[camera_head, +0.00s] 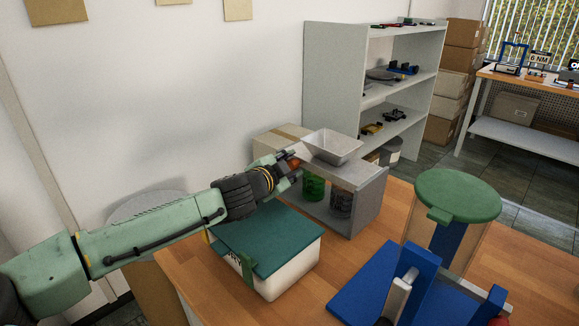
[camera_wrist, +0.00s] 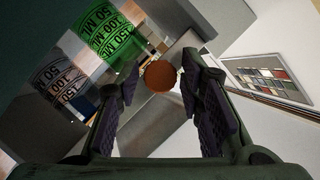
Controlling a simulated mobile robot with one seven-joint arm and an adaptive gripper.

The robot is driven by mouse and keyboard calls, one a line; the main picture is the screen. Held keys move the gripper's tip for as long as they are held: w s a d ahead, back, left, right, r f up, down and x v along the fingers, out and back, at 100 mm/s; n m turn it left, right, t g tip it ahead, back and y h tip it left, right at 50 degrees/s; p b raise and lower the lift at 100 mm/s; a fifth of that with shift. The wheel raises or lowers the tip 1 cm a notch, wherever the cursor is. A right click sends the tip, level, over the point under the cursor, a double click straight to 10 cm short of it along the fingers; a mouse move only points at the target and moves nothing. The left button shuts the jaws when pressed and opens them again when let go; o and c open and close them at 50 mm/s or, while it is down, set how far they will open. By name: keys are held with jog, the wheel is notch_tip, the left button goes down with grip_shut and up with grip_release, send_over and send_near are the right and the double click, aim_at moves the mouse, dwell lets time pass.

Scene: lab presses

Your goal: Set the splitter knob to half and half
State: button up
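The splitter is a grey stand with a funnel-shaped hopper (camera_head: 334,146) on top. Its round orange-brown knob (camera_wrist: 160,75) faces the wrist camera, and it shows in the head view (camera_head: 294,163) at the splitter's left side. My gripper (camera_head: 288,166) reaches the knob from the left. In the wrist view my gripper (camera_wrist: 162,82) is open, with one finger on each side of the knob and gaps between. A green cup (camera_wrist: 119,38) and a grey cup (camera_wrist: 63,84), both with volume marks, stand under the splitter. I cannot read the knob's setting.
A white box with a teal lid (camera_head: 270,238) stands below my arm on the wooden table. A blue press (camera_head: 385,300) and a green-lidded container (camera_head: 458,195) stand to the right. A grey shelf (camera_head: 325,75) is behind. Bare tabletop lies between box and press.

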grip_shut()
dwell(0.3)
